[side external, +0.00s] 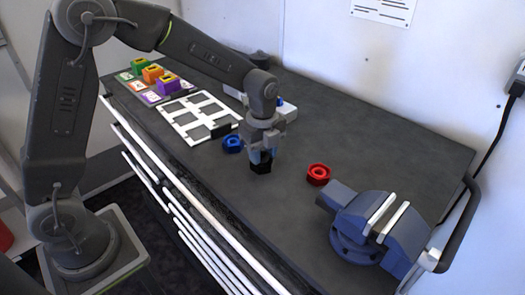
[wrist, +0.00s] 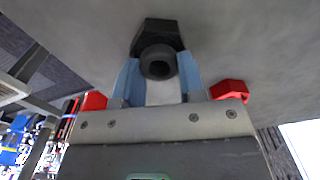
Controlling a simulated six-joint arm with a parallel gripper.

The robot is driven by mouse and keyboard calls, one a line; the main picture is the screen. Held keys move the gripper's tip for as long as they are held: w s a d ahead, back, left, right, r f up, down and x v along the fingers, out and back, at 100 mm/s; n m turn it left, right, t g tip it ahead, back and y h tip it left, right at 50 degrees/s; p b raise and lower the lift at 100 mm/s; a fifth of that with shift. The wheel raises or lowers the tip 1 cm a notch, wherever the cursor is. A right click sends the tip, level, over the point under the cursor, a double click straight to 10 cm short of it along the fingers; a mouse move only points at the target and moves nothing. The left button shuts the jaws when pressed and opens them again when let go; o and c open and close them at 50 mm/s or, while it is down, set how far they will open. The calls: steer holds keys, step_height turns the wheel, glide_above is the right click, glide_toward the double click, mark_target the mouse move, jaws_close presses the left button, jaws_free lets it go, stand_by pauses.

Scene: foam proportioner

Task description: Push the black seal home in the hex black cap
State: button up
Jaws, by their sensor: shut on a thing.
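The black hex cap (side external: 261,167) stands on the dark bench top under my gripper (side external: 261,156). In the wrist view the hex cap (wrist: 157,25) shows just beyond my blue fingertips. The seal overlaps the cap in the wrist view. I cannot tell how deep the seal sits in the cap. In the side view my fingers hide the seal.
A blue ring-shaped part (side external: 232,144) lies left of the cap and a red hex part (side external: 318,174) to its right. A blue vise (side external: 375,228) stands at the right end. A white frame rack (side external: 197,116) and coloured blocks (side external: 153,74) lie at the left.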

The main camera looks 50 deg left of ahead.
steer(key=o, duration=1.3)
steer(key=shift+r, duration=3.05)
steer(key=shift+c, duration=0.4)
